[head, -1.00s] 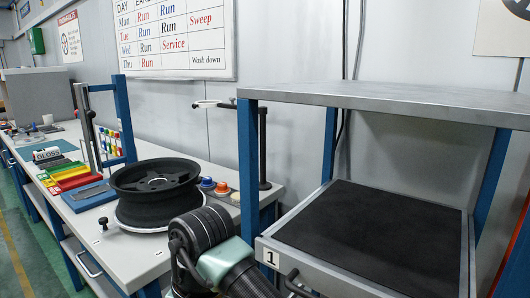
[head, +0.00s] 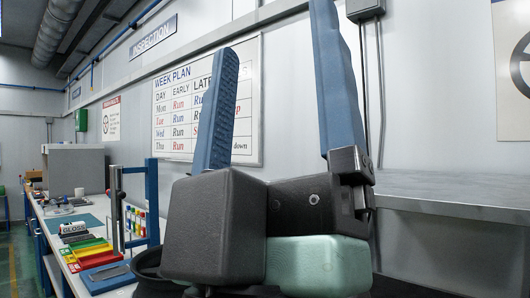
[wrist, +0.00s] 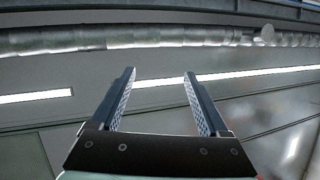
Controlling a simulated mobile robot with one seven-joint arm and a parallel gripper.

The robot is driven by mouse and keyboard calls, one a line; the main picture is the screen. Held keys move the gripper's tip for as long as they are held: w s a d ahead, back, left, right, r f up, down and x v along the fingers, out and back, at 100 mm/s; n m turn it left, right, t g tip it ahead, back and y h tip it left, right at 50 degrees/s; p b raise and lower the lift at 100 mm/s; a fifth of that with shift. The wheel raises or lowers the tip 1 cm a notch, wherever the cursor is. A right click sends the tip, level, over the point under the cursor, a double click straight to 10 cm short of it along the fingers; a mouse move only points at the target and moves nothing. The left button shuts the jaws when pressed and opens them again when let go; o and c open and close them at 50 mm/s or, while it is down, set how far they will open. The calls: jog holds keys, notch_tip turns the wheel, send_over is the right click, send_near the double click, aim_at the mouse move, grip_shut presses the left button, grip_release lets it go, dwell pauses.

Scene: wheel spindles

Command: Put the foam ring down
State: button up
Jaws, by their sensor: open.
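My gripper (head: 277,45) is raised large in front of the head camera, its two blue ribbed fingers pointing up and spread wide apart with nothing between them. In the wrist view the open fingers (wrist: 159,75) face the ceiling, and the gap between them is empty. A dark round wheel (head: 149,263) on the bench shows only as a piece of its rim, left of my gripper, which hides most of it. I cannot make out a separate foam ring in either current view.
Left on the bench are colored trays (head: 92,252), a blue post frame (head: 153,200), small bottles (head: 137,220) and a grey box (head: 75,168). A grey shelf top (head: 450,195) stands at the right. The wall bears a week plan board (head: 245,100).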

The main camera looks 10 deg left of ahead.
notch_tip(320, 180, down, 5)
jog(key=w+d+m+g+h, duration=0.1)
jog(key=w+d+m+g, duration=0.1)
jog(key=m, duration=0.5)
jog(key=shift+w+d+f+g, duration=0.2)
jog(key=shift+w+g, duration=0.15)
jog(key=shift+g, duration=0.55)
jog(key=shift+r, duration=0.1)
